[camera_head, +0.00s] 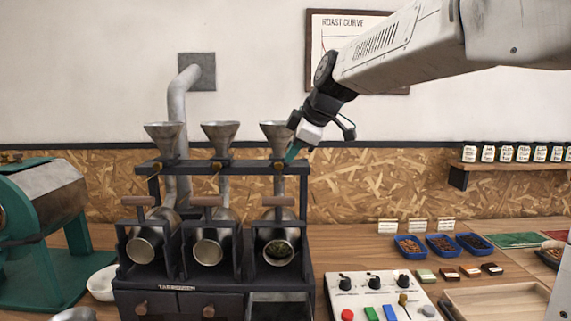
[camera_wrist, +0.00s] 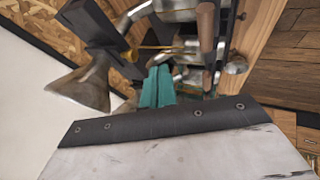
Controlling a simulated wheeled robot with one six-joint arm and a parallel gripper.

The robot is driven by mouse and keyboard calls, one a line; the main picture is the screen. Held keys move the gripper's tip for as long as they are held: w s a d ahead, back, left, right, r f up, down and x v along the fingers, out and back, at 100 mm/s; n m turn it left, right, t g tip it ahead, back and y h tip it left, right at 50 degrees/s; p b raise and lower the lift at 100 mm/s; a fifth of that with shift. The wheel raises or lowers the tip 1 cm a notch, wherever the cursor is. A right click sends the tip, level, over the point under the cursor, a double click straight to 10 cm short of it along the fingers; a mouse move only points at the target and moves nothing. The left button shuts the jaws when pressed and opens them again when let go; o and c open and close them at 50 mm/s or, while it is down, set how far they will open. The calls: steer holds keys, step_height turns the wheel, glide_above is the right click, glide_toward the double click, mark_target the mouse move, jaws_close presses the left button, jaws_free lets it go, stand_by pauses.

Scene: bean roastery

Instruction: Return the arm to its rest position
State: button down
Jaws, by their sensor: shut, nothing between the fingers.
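My gripper (camera_head: 292,153) hangs at the end of my arm, which reaches in from the upper right. Its teal fingers are shut with nothing between them, and they also show in the wrist view (camera_wrist: 158,88). The fingertips are close to the right funnel (camera_head: 277,137) of the sample roaster (camera_head: 225,168); I cannot tell whether they touch it. A funnel (camera_wrist: 85,88) shows at the left of the wrist view. The right drum (camera_head: 278,249) holds some greenish beans. The middle drum (camera_head: 208,250) and left drum (camera_head: 146,246) look empty.
A control panel (camera_head: 380,297) with knobs and coloured buttons lies right of the roaster. Several blue trays (camera_head: 410,247) of beans stand behind it. A shelf of jars (camera_head: 500,168) is on the right wall. A green machine (camera_head: 40,230) stands at left. The air right of my gripper is clear.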

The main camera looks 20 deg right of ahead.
steer(key=v, duration=0.5)
steer(key=s+f+m+g+h, duration=0.1)
steer(key=s+f+m, duration=0.3)
steer(key=s+f, duration=0.3)
steer(key=s+d+f+m+g+h, duration=0.1)
steer(key=s+f+m, duration=0.4)
steer(key=s, duration=1)
steer(key=s+f+m+g+h, duration=0.1)
steer(key=s+f+m+g, duration=0.2)
steer(key=s+f, duration=0.6)
steer(key=shift+s+d+m, duration=0.25)
steer(key=shift+s+m, duration=0.75)
steer(key=shift+s, duration=0.2)
